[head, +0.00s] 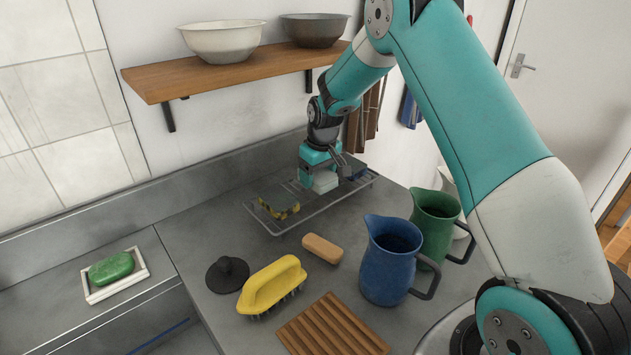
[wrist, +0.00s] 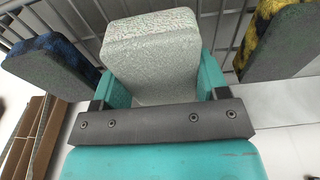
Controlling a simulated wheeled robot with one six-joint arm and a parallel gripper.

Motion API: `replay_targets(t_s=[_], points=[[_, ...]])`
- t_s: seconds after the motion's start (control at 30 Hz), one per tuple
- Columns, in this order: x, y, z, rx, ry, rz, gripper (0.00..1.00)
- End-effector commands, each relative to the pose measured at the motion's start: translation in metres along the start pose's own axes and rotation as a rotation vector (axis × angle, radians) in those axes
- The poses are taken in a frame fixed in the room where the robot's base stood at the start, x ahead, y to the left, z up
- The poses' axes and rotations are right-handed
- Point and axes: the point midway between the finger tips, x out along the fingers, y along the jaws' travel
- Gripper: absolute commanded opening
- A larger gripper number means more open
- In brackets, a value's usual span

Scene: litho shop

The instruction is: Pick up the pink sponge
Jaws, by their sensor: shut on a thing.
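My gripper (head: 318,170) is over the wire rack (head: 308,215) at the back of the steel counter. In the wrist view its teal fingers (wrist: 162,82) are shut on a pale grey-white sponge (wrist: 152,40), one on either side. The same sponge shows as a white block in the head view (head: 325,182), at or just above the rack; I cannot tell if it touches. I see no pink sponge in either view.
A yellow and dark sponge (head: 280,203) lies left on the rack, a blue and dark one (head: 353,170) right. In front are a tan block (head: 322,248), yellow brush (head: 270,284), blue jug (head: 388,262), green jug (head: 435,222) and slatted wooden board (head: 333,328). A shelf (head: 235,72) hangs above.

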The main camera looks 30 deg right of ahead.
Motion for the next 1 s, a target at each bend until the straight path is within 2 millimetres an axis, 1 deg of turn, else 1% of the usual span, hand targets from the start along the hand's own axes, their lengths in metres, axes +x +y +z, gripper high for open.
replay_targets(t_s=[0.03, 0.1, 0.2, 0.4, 0.43, 0.57, 0.67, 0.8, 0.9, 1.0], points=[[-0.012, 0.000, -0.004, -0.001, 0.009, 0.003, 0.42], [-0.031, 0.000, -0.007, -0.001, 0.011, 0.003, 0.42], [-0.056, 0.000, -0.010, 0.000, 0.009, 0.003, 0.42], [-0.096, 0.000, -0.015, -0.001, 0.007, 0.002, 0.42], [-0.098, 0.000, -0.012, 0.001, 0.005, 0.002, 0.42], [-0.098, 0.000, 0.016, 0.002, 0.003, 0.001, 0.42], [-0.102, 0.000, 0.044, 0.003, 0.003, 0.002, 0.42], [-0.108, 0.000, 0.087, 0.004, 0.005, 0.002, 0.42], [-0.113, 0.000, 0.116, 0.003, 0.005, 0.002, 0.42], [-0.117, 0.000, 0.139, 0.002, 0.004, 0.002, 0.42]])
